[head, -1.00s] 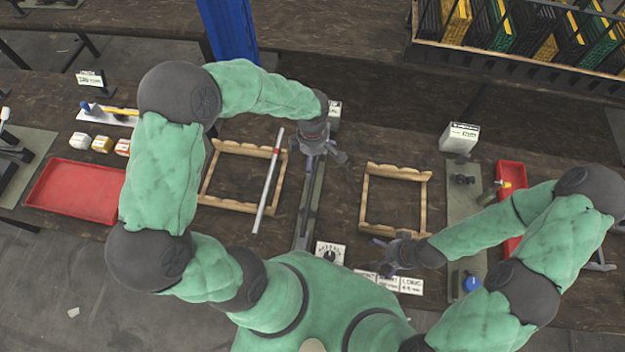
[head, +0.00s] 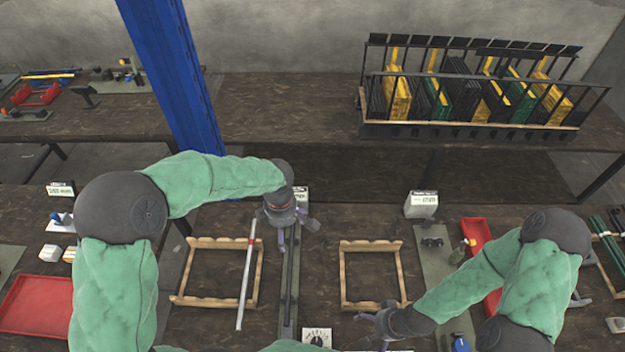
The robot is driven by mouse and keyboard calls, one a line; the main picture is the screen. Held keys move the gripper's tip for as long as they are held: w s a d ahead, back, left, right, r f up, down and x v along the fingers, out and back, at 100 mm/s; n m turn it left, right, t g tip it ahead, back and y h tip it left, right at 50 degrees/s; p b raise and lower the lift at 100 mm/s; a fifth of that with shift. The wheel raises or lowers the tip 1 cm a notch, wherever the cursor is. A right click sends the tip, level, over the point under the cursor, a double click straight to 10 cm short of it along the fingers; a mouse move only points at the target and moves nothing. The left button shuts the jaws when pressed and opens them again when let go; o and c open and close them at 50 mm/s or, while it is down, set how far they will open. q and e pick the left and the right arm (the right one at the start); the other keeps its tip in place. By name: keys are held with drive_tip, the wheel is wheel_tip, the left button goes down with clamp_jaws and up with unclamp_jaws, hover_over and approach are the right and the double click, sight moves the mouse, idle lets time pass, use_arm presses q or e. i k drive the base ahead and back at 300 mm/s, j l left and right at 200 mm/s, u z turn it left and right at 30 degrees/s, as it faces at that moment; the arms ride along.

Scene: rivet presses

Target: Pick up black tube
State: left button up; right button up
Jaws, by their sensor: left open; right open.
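A long thin dark bar (head: 288,275), which may be the black tube, lies along a grey-green rail (head: 286,328) in the middle of the table. My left gripper (head: 295,238) is open, pointing down over the far part of this rail. It hides part of the rail, and I cannot tell whether it touches the bar. A silver tube with a red band (head: 246,275) lies across the left wooden frame (head: 212,302). My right gripper (head: 371,325) is open and empty, at the near left corner of the right wooden frame (head: 400,270).
Dark green tubes (head: 607,240) lie at the right edge. A red tray (head: 35,305) is at the left, and another red tray (head: 478,232) is at the right. A blue post (head: 180,80) stands behind. A rack with coloured panels (head: 470,125) stands on the back table.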

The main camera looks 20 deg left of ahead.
sight(291, 243)
drive_tip(key=k, duration=1)
